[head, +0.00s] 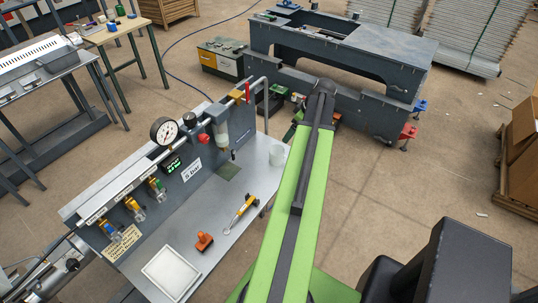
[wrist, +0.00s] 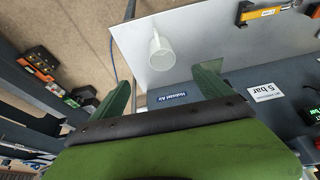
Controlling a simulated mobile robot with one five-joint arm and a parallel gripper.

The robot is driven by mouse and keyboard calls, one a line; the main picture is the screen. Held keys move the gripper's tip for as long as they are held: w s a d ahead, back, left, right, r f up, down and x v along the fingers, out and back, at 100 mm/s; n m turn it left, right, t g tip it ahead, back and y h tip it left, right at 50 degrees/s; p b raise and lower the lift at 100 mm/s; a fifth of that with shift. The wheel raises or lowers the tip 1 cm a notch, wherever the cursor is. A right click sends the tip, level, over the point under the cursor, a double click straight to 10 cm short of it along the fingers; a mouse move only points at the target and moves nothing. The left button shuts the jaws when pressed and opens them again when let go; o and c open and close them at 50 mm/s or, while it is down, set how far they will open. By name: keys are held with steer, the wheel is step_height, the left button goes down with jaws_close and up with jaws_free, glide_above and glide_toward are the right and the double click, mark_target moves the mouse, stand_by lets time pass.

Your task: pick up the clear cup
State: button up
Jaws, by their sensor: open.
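The clear cup (head: 278,154) stands near the far right corner of the grey metal table, close to my arm in the head view. In the wrist view the cup (wrist: 160,49) looks whitish and translucent, on the table near its edge. My gripper (wrist: 170,76) is open, with its two green fingers spread wide. In the picture the cup appears just past the gap between the fingertips. Nothing is between the fingers, and they appear apart from the cup. In the head view my arm hides most of the gripper.
A panel with a gauge (head: 164,130) and valves rises along the table's left side. A yellow-handled tool (head: 240,213), an orange stamp-like object (head: 204,242) and a white tray (head: 170,272) lie on the table (head: 222,262). A dark machine frame (head: 340,60) stands beyond.

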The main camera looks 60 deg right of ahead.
steer(key=b, duration=1.1)
glide_toward(278, 150)
steer(key=a+f, duration=0.2)
steer(key=shift+a, duration=0.4)
steer(key=b+x, duration=0.5)
steer(key=shift+w+a+f, duration=0.1)
steer(key=shift+f, duration=0.15)
steer(key=shift+r, duration=0.2)
steer(key=c, duration=1.5)
steer(key=shift+r+p, duration=0.45)
steer(key=s+r+p, duration=0.3)
steer(key=s, duration=0.1)
steer(key=s+d+r+p, duration=0.1)
steer(key=s+r+p, duration=0.6)
steer(key=shift+s+d, duration=0.3)
